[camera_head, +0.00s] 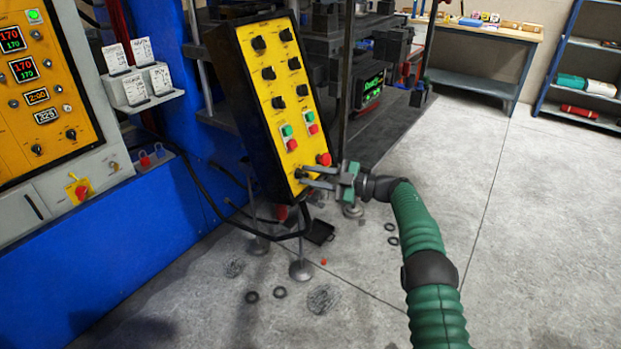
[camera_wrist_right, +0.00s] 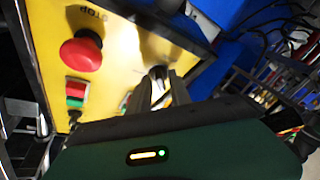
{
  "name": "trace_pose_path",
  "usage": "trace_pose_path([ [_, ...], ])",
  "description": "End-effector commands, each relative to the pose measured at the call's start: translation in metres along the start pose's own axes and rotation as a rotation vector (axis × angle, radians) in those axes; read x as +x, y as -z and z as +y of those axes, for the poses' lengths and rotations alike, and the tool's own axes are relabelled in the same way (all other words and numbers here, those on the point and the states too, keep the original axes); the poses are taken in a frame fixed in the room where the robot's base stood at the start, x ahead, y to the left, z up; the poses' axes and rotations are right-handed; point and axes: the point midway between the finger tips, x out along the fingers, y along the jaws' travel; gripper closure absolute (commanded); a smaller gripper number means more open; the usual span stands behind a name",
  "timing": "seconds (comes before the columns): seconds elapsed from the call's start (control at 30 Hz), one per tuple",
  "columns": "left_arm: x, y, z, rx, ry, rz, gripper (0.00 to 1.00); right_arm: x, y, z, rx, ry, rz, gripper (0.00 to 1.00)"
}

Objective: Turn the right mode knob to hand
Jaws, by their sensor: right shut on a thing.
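The tilted yellow control panel (camera_head: 270,95) in a black housing stands in the middle of the head view. Several black knobs sit in two columns on its upper part. A black knob (camera_head: 298,173) is at its lower end, below the green and red buttons. My right gripper (camera_head: 305,176) reaches it from the right, its fingers shut on it. In the right wrist view the dark knob (camera_wrist_right: 158,72) shows between the fingertips (camera_wrist_right: 160,84), partly hidden by them. Its pointer and label are not readable. My left gripper is not in view.
A red stop button (camera_head: 323,159) sits just above the right gripper's fingers; it is large in the wrist view (camera_wrist_right: 80,52). A blue machine with a yellow display panel (camera_head: 40,90) stands at left. A workbench (camera_head: 480,40) and shelf are at the back right. The floor at right is clear.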

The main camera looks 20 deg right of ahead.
Motion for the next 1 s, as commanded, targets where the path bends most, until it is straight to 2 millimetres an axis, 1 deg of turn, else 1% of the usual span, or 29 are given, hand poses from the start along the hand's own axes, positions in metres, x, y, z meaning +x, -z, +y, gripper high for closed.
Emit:
trace_pose_path([
  [0.2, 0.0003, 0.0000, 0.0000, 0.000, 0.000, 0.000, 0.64, -0.0005, -0.0012, -0.0005, -0.031, 0.018, -0.001, 1.00],
  [0.6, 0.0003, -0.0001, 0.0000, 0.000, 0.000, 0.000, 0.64, -0.0006, -0.0016, -0.0009, -0.033, 0.020, -0.001, 1.00],
  [0.63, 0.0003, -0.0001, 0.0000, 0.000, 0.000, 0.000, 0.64, -0.0005, -0.0016, -0.0009, -0.033, 0.020, -0.001, 0.72],
  [0.67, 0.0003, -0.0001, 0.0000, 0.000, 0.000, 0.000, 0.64, -0.0005, -0.0016, -0.0008, -0.033, 0.020, -0.001, 0.68],
  [0.93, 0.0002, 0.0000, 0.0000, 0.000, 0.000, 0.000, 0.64, -0.0004, -0.0010, -0.0001, -0.033, 0.019, 0.000, 0.68],
  [1.0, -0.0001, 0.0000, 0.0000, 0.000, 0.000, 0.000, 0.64, -0.0035, -0.0008, 0.0004, -0.034, 0.018, -0.001, 0.68],
])
